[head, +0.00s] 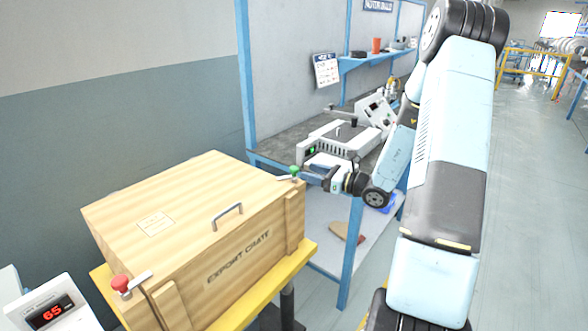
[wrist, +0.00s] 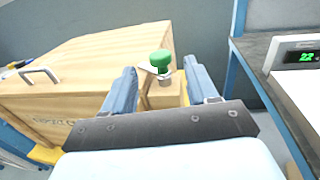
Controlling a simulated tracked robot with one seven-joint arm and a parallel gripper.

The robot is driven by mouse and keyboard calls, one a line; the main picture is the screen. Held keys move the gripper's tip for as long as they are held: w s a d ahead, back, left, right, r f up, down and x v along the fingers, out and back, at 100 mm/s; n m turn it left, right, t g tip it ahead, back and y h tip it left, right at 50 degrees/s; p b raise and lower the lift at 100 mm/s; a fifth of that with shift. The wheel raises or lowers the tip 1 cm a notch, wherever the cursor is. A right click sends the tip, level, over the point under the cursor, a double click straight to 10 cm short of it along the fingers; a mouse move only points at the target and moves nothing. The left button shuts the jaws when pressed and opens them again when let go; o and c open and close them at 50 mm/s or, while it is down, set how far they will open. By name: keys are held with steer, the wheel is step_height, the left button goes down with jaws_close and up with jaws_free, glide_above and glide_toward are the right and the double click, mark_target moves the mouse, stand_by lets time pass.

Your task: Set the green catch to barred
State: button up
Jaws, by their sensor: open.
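The green catch (head: 294,171) sits at the right front top corner of the wooden export crate (head: 185,215). In the wrist view the green catch (wrist: 161,61) is a round knob on a pale metal plate, standing between and beyond my fingers. My gripper (head: 318,176) is open and just right of the catch in the head view. In the wrist view my gripper (wrist: 166,80) has its two blue-grey fingers apart, one on each side of the knob, with nothing held. I cannot tell whether the fingers reach around the knob. A red catch (head: 121,284) sits at the crate's left front corner.
The crate has a metal handle (head: 227,216) and stands on a yellow-edged stand (head: 262,291). A workbench (head: 270,150) with grey devices is close behind my gripper. A display reading 65 (head: 50,312) is at lower left. Open floor lies to the right.

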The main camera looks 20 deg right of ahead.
mark_target(295, 167)
steer(key=x, duration=0.7)
steer(key=c, duration=0.9)
steer(key=shift+c, duration=0.2)
steer(key=shift+g, duration=0.3)
steer(key=n+g+y, duration=0.3)
steer(key=g, duration=0.1)
steer(key=shift+d+n, duration=0.1)
steer(key=shift+n, duration=0.2)
steer(key=shift+n+g+y, duration=0.9)
steer(key=shift+n+g, duration=0.8)
steer(key=shift+g, duration=0.9)
